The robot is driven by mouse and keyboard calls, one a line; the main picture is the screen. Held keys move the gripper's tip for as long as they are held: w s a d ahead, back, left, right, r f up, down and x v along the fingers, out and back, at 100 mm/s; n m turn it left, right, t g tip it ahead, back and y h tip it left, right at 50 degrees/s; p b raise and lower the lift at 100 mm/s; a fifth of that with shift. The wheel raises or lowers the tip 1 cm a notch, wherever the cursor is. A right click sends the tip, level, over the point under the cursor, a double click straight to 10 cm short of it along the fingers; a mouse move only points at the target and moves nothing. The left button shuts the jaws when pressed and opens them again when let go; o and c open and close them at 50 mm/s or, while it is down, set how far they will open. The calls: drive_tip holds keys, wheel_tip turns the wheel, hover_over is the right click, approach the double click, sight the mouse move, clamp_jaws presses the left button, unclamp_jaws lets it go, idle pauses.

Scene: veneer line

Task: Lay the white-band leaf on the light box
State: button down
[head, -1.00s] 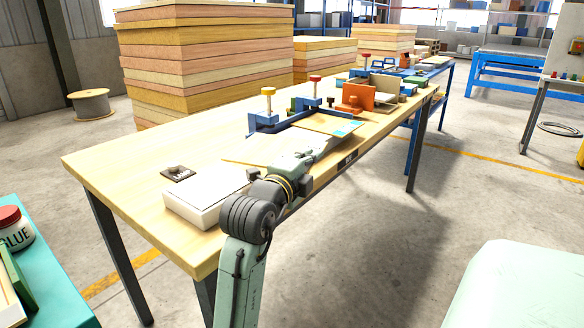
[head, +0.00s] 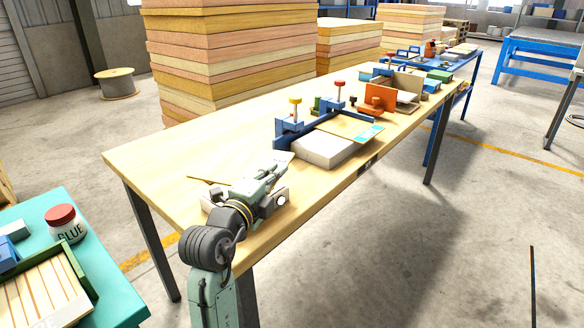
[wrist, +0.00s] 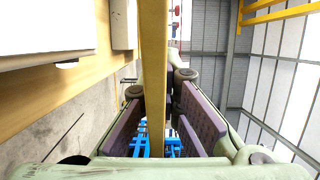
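My gripper (head: 284,160) is above the workbench, left of a low white box (head: 322,150). Part of a thin leaf (head: 205,180) sticks out left of my gripper in the head view. No white band shows on it. The wrist view shows a bright white surface (wrist: 40,25) and a separate white block (wrist: 123,25) on the left. I cannot tell which is the light box.
A blue clamp frame (head: 290,134) and a teal-ended tan leaf (head: 350,126) are behind the white box. An orange block (head: 380,96) stands farther along the workbench (head: 150,160). A teal table (head: 105,275) with a glue jar (head: 65,225) is at left. Bare bench top lies left of my gripper.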

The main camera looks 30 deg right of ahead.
drive_tip(key=shift+f+b, duration=1.25)
drive_tip(key=shift+f, duration=1.9)
drive_tip(key=shift+f+b, duration=0.6)
drive_tip(key=shift+b, duration=0.15)
drive_tip(key=c, duration=1.7)
unclamp_jaws()
